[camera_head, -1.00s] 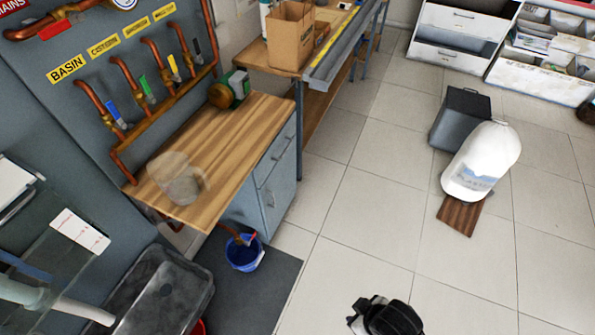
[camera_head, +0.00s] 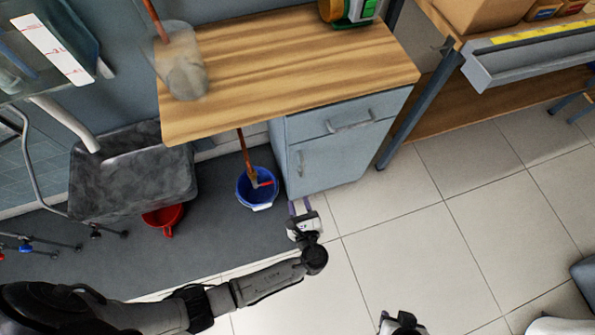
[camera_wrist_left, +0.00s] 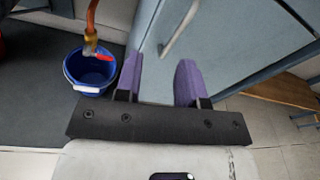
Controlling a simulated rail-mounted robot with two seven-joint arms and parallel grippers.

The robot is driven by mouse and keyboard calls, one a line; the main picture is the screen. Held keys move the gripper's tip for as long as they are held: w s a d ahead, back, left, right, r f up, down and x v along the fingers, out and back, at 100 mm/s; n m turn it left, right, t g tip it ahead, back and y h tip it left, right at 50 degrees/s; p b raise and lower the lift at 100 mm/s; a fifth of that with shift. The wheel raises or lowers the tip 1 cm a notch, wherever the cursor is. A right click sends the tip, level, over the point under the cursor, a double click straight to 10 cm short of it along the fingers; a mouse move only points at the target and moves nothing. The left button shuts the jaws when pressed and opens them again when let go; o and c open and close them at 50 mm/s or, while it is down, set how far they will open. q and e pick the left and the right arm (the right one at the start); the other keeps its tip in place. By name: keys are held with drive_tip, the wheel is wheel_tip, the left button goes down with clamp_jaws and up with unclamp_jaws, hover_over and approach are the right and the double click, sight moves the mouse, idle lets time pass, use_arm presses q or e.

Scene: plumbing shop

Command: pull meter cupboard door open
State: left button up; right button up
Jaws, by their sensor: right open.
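The meter cupboard door (camera_head: 338,157) is the grey-blue front panel below a drawer, under the wooden worktop. It looks shut. Its slim metal handle (camera_head: 300,163) is near the door's left edge and also shows in the left wrist view (camera_wrist_left: 180,28). My left gripper (camera_head: 299,205) is in front of and below the door. In the left wrist view its purple fingers (camera_wrist_left: 160,78) are spread, with nothing between them, and the handle lies beyond them, apart from the fingertips. My right gripper (camera_head: 400,323) shows only partly at the bottom edge; its fingers are hard to make out.
A blue bucket (camera_head: 257,189) under a copper pipe stands just left of the cupboard. A red bucket (camera_head: 163,219) and a grey tub (camera_head: 130,172) are further left. A drawer handle (camera_head: 350,122) is above the door.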

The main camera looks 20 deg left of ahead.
sight(303, 167)
use_arm(q)
drive_tip(key=w+a+m+b, duration=0.1)
drive_tip(key=w+b, duration=0.1)
drive_tip(key=w, duration=0.2)
drive_tip(key=w+a+f+m+t+b, duration=0.1)
drive_tip(key=w, duration=0.3)
drive_tip(key=w+a+m+t+b, duration=0.1)
drive_tip(key=w+a+b, duration=0.1)
drive_tip(key=w, duration=0.1)
drive_tip(key=shift+w+a+f+m+b, duration=0.1)
drive_tip(key=shift+w+f+m+b, duration=0.2)
drive_tip(key=shift+w+m+b, duration=0.1)
drive_tip(key=shift+x, duration=0.75)
drive_tip(key=shift+r, duration=0.1)
use_arm(e)
wheel_tip(303, 167, down, 7)
drive_tip(key=shift+s+a+f, duration=0.15)
drive_tip(key=shift+s+a, duration=0.05)
use_arm(q)
clamp_jaws()
use_arm(e)
drive_tip(key=shift+a, duration=0.1)
